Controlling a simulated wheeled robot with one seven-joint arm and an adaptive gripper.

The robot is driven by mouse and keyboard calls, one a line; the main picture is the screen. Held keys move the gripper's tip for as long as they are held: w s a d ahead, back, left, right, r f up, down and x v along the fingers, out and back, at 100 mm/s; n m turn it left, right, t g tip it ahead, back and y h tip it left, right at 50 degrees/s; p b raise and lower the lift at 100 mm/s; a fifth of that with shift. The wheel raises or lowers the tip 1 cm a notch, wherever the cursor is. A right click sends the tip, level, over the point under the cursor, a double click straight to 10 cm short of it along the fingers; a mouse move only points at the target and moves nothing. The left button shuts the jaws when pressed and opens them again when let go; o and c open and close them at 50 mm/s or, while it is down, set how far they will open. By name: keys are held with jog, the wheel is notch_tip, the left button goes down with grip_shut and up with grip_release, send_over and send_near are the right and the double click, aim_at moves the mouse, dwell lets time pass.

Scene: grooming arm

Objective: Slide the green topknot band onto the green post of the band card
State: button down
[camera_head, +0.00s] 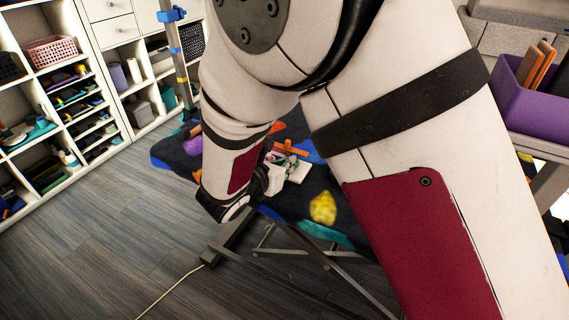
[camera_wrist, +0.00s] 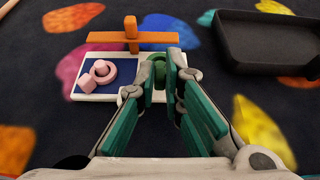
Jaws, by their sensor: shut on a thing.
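The band card (camera_wrist: 100,97) is a white-edged board with dark blue panels, lying on the spotted mat in the wrist view. A pink ring (camera_wrist: 107,72) and a short pink post (camera_wrist: 86,84) are on its left part. My gripper (camera_wrist: 160,68) is over the card's right part, shut on the green band (camera_wrist: 159,74). The fingers hide much of the band and the card beneath. I cannot tell the green post apart from the band, nor whether they touch. In the head view the card (camera_head: 297,171) shows partly beside my arm.
An orange cross-shaped piece (camera_wrist: 132,38) stands at the card's back edge. A black tray (camera_wrist: 265,45) lies to the right on the dark, colour-spotted table cover (camera_wrist: 48,120). In the head view a purple bin (camera_head: 540,105) stands at the right and shelves (camera_head: 65,100) at the left.

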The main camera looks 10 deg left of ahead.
jog(key=shift+f+b, duration=0.6)
jog(key=shift+f, duration=0.1)
jog(key=c, duration=1.6)
grip_release()
jog(key=shift+c, duration=0.2)
jog(key=v, duration=1.2)
